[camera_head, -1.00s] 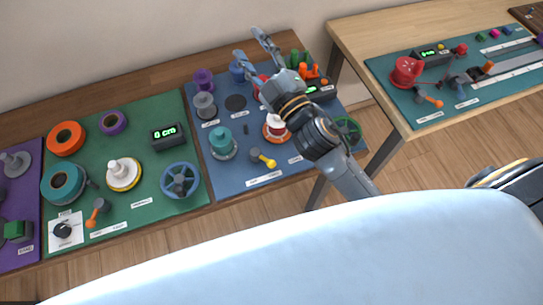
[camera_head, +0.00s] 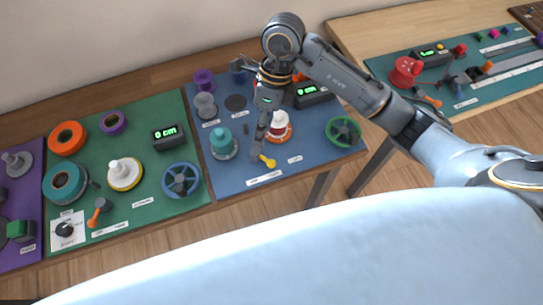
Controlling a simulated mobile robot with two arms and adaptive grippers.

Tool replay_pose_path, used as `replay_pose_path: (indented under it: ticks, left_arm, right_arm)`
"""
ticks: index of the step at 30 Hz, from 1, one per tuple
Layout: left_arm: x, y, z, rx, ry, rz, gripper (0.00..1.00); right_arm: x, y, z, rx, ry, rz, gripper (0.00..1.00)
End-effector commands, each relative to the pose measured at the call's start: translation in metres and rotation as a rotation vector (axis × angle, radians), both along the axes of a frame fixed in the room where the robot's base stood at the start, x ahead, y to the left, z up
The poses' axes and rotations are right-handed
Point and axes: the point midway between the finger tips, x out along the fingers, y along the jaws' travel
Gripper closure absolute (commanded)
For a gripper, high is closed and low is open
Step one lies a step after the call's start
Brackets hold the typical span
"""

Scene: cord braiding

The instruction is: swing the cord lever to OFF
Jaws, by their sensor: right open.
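A small lever with a yellow knob (camera_head: 267,161) sits near the front of the blue mat (camera_head: 237,178), its knob pointing to the lower right. A white label strip (camera_head: 264,178) lies in front of it, too small to read. My right gripper (camera_head: 247,105) is over the blue mat with its fingers spread wide and nothing between them. One finger reaches down close to the lever and hides part of its base; I cannot tell whether they touch. The other finger points to the back left. My left gripper is not in view.
A teal spool (camera_head: 222,145) stands left of the lever and a red-and-white spool (camera_head: 280,126) behind it to the right. A green handwheel (camera_head: 342,131) and a black display (camera_head: 313,95) are farther right. The green mat (camera_head: 150,211) holds another lever with an orange knob (camera_head: 103,204).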

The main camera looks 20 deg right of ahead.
Motion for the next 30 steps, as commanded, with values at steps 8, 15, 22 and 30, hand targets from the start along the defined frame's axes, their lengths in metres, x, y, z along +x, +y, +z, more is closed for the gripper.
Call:
replay_pose_path:
  ticks: [8,15,22,30]
  left_arm:
    - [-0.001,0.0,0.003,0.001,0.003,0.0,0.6]
    - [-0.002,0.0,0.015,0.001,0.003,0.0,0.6]
    - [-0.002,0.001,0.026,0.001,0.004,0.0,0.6]
    - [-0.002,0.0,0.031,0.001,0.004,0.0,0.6]
  right_arm:
    - [0.004,-0.03,-0.007,-0.141,-0.001,-0.006,0.54]
    - [-0.005,-0.024,-0.049,-0.138,0.005,-0.005,0.54]
    - [-0.012,-0.018,-0.097,-0.136,0.004,-0.005,0.54]
    - [-0.016,-0.015,-0.129,-0.136,-0.003,-0.004,0.54]
